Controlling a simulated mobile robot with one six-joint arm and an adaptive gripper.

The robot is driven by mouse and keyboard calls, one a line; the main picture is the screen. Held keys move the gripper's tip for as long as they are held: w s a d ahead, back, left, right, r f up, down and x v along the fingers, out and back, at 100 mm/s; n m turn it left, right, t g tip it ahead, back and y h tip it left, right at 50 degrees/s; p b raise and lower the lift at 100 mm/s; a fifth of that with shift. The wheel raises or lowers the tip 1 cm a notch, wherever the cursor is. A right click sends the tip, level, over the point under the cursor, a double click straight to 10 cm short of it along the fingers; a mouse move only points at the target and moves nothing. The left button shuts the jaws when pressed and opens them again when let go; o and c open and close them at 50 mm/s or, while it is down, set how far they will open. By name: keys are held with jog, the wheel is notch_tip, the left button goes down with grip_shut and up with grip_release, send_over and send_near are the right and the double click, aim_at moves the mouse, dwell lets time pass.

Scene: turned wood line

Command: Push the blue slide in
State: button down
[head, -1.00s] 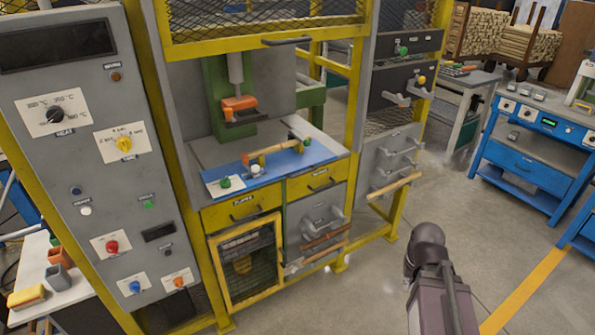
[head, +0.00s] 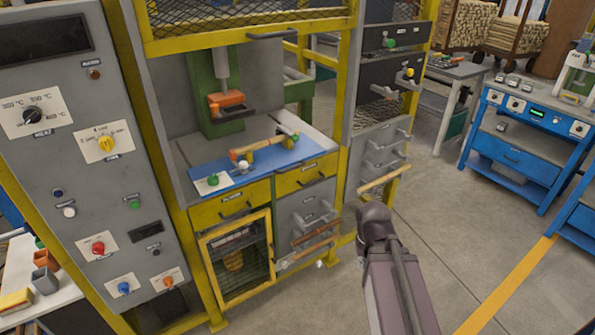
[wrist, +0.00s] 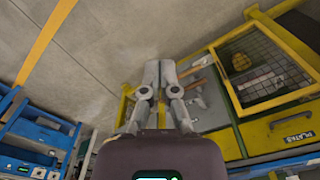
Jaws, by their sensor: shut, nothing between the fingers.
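The blue slide (head: 309,150) is a flat blue plate on the press bench, above two yellow drawers. It sticks out toward the front of the bench. The slide is not clear in the wrist view.
The grey control panel (head: 75,150) with knobs stands left. Wooden-handled grey drawers (head: 310,215) and a mesh door (head: 238,258) lie below the bench. A wooden handle (head: 384,179) juts out near my arm. Open floor (head: 470,225) lies right.

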aim_at(294, 168)
jog(key=w+a+f+m+t+y+b, duration=0.1)
jog(key=w+a+t+y+b, duration=0.15)
jog(key=w+a, duration=0.35)
jog(key=w+a+f+m+t+y+b, duration=0.1)
jog(key=w+a+t+y+b, duration=0.15)
jog(key=w, duration=0.55)
jog(key=w+a+r+m+t+y+b, duration=0.1)
jog(key=w+r+m+t+y+b, duration=0.1)
jog(key=w, duration=0.6)
jog(key=w+a+r+m+t+y+b, duration=0.2)
jog(key=w+r+m+t+b, duration=0.1)
jog(key=w+m, duration=0.4)
jog(key=w+r+t, duration=0.1)
jog(key=t, duration=0.1)
jog(key=shift+r+t, duration=0.15)
jog(key=shift+t, duration=0.25)
jog(key=shift+w, duration=0.15)
jog(key=b+x, duration=0.3)
jog(key=x, duration=1)
jog(key=shift+w+a, duration=0.25)
jog(key=shift+w, duration=0.05)
